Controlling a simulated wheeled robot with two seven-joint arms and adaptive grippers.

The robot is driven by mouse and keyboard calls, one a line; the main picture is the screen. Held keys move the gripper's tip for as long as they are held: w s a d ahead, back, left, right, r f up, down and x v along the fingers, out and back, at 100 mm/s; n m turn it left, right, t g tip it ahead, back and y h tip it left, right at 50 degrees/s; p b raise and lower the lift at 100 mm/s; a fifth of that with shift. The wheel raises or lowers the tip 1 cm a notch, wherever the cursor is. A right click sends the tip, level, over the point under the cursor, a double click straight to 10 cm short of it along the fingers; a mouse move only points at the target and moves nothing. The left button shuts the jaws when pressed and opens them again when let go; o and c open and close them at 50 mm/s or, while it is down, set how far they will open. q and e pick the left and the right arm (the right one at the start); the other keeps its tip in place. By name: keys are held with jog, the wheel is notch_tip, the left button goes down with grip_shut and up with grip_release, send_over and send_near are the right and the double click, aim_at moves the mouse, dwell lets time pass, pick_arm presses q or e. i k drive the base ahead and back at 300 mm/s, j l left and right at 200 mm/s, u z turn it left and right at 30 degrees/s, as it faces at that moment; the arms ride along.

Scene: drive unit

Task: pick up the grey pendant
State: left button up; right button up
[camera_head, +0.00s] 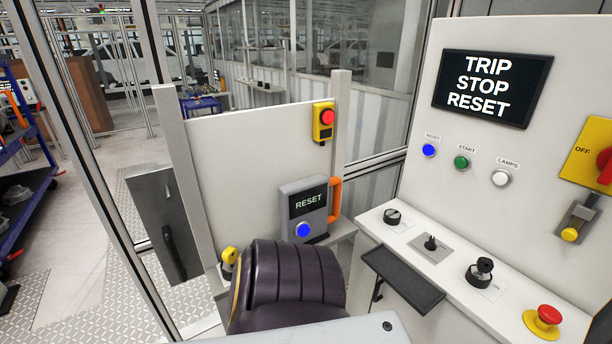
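The grey pendant (318,223) is a grey box with a dark screen reading RESET and a round blue button (303,229). It sits upright in front of the white panel, near its lower right. An orange handle (335,199) shows at its right side; I cannot tell whether it is fixed to the pendant. A dark ribbed object (290,282) in the foreground hides the area below the pendant. Neither of my grippers is in view.
A yellow box with a red button (323,122) hangs on the white panel (250,155). At right, a white console (465,262) carries knobs, a red emergency button (542,318) and a TRIP STOP RESET screen (492,87). A dark shelf (402,278) juts from its front.

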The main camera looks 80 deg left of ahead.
aim_at(305, 201)
jog(key=u, duration=2.6)
